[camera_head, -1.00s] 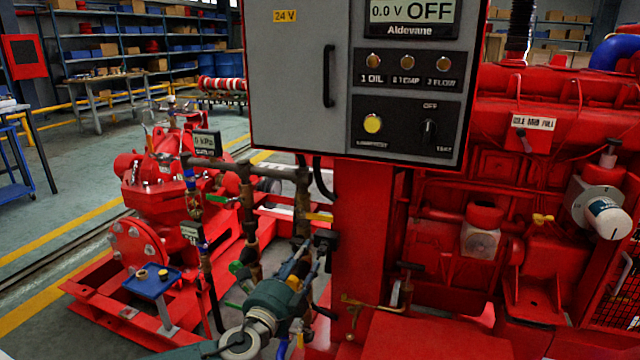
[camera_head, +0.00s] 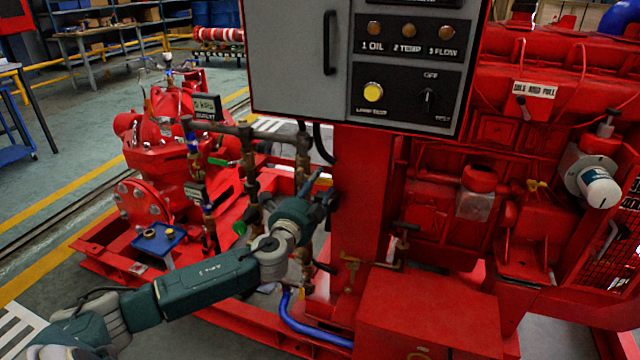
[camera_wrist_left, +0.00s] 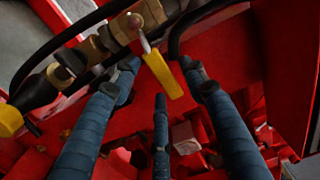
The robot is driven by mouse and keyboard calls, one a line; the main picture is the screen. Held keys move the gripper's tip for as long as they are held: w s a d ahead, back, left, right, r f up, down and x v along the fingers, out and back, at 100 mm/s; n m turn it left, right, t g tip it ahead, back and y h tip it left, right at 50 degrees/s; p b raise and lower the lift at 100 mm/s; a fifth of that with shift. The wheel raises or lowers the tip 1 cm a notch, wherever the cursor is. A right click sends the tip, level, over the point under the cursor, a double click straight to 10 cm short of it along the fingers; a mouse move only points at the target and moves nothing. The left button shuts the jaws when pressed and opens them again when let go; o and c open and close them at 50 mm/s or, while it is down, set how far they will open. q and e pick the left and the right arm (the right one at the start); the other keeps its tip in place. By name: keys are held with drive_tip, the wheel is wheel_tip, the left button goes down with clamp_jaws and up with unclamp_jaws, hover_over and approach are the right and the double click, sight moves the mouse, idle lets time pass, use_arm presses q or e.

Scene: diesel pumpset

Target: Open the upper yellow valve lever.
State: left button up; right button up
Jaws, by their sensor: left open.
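The yellow valve lever (camera_wrist_left: 164,74) hangs from a brass valve on the pipe (camera_wrist_left: 146,16) in the left wrist view. My left gripper (camera_wrist_left: 158,72) is open, with blue-wrapped fingers on either side of the lever and a third finger below it. The lever lies between the fingertips; I cannot tell whether any finger touches it. In the head view my left gripper (camera_head: 325,188) is at the pipework left of the red column, and it hides the lever there. My right gripper is not in view.
The grey control panel (camera_head: 300,60) overhangs just above the gripper. The red column (camera_head: 365,200) stands close on its right. A black hose (camera_wrist_left: 65,50) and another yellow handle (camera_wrist_left: 10,120) show in the wrist view. A blue hose (camera_head: 310,330) runs below.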

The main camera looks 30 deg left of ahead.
use_arm(q)
drive_tip(key=shift+x, duration=0.8)
drive_tip(key=shift+c, duration=0.5)
clamp_jaws()
drive_tip(key=shift+w, duration=0.1)
